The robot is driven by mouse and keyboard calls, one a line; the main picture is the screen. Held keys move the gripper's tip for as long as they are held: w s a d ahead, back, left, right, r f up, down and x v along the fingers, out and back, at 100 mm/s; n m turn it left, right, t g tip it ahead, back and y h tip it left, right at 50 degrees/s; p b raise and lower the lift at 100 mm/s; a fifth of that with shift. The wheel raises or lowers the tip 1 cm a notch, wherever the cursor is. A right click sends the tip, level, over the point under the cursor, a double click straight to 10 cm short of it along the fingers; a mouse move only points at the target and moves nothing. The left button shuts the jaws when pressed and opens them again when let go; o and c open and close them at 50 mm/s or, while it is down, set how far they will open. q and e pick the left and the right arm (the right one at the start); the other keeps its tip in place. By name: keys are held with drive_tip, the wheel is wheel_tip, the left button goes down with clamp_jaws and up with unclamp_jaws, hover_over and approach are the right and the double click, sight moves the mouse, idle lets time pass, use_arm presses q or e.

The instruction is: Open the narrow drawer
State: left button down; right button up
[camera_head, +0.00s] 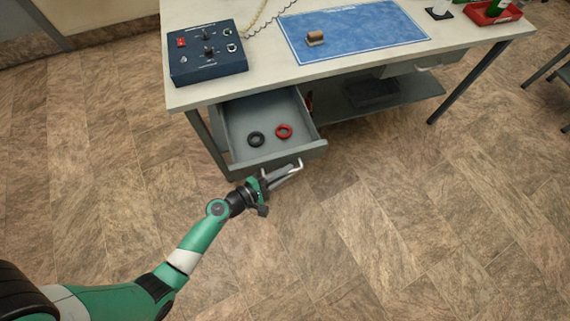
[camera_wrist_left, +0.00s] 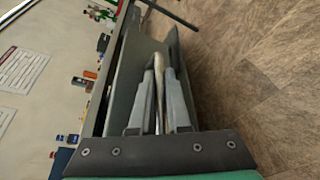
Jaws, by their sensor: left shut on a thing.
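A grey drawer (camera_head: 278,157) under the left part of the table is pulled well out. A dark ring (camera_head: 256,139) and a red ring (camera_head: 283,131) lie inside it. My left gripper (camera_head: 286,172) is at the drawer's front, shut on its pale bar handle (camera_head: 299,164). In the left wrist view the handle (camera_wrist_left: 158,82) runs between the two fingers of the left gripper (camera_wrist_left: 161,88). The fingers partly hide the drawer front there. My right gripper is not in view.
A second drawer (camera_head: 413,67) under the table's right side looks shut. A dark control box (camera_head: 208,58), a blue mat (camera_head: 355,32) with a small brown block (camera_head: 315,38) and a red tray (camera_head: 492,14) are on the table (camera_head: 270,77). Floor before the drawer is clear.

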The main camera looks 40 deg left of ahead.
use_arm(q)
drive_tip(key=c, duration=0.9)
unclamp_jaws()
drive_tip(key=p+v, duration=0.2)
drive_tip(key=v, duration=0.9)
drive_tip(key=shift+s+r, duration=0.15)
drive_tip(key=shift+s, duration=0.15)
